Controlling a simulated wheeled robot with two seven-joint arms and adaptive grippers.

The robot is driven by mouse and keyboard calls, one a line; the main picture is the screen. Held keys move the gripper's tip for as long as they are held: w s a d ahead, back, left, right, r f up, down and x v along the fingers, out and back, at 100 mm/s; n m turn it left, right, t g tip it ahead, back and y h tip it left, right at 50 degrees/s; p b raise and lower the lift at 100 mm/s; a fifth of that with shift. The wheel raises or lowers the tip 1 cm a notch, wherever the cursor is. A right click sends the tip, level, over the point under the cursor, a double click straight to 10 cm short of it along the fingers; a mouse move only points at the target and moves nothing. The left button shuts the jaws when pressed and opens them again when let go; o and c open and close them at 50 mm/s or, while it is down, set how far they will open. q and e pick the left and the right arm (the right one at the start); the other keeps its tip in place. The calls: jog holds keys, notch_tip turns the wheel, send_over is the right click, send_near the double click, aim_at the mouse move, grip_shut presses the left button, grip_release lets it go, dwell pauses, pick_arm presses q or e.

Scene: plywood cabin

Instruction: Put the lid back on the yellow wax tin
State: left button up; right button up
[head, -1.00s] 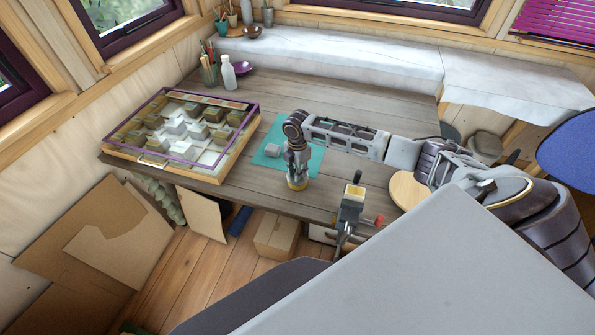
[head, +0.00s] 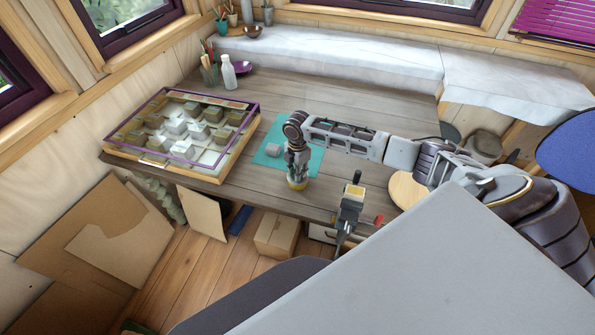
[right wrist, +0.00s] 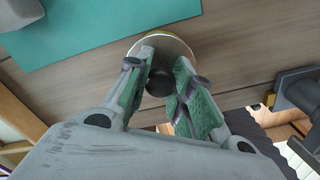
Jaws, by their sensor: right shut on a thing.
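The yellow wax tin (head: 297,185) stands near the front edge of the wooden table, beside the teal mat. My right gripper (head: 297,174) points straight down directly over it and hides most of its top. In the right wrist view my right gripper (right wrist: 163,78) is shut on the dark knob (right wrist: 159,86) of a round, silvery lid (right wrist: 172,46). A thin yellow rim shows around the lid's edge. The lid is at the tin's top; whether it is fully seated I cannot tell. My left gripper is not in view.
A teal mat (head: 270,158) with a grey block (head: 274,149) lies just left of the tin. A glass-topped display case (head: 180,127) fills the table's left. A clamp-like tool (head: 350,203) is at the front edge, right of the tin.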

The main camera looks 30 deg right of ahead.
jog(key=shift+p, duration=0.45)
dwell(0.6)
dwell(0.4)
jog(key=o, duration=1.5)
jog(key=shift+c, duration=0.2)
jog(key=shift+r, duration=0.15)
jog(key=shift+r+p, duration=1.05)
jog(key=shift+p, duration=0.15)
jog(key=shift+r, duration=2.3)
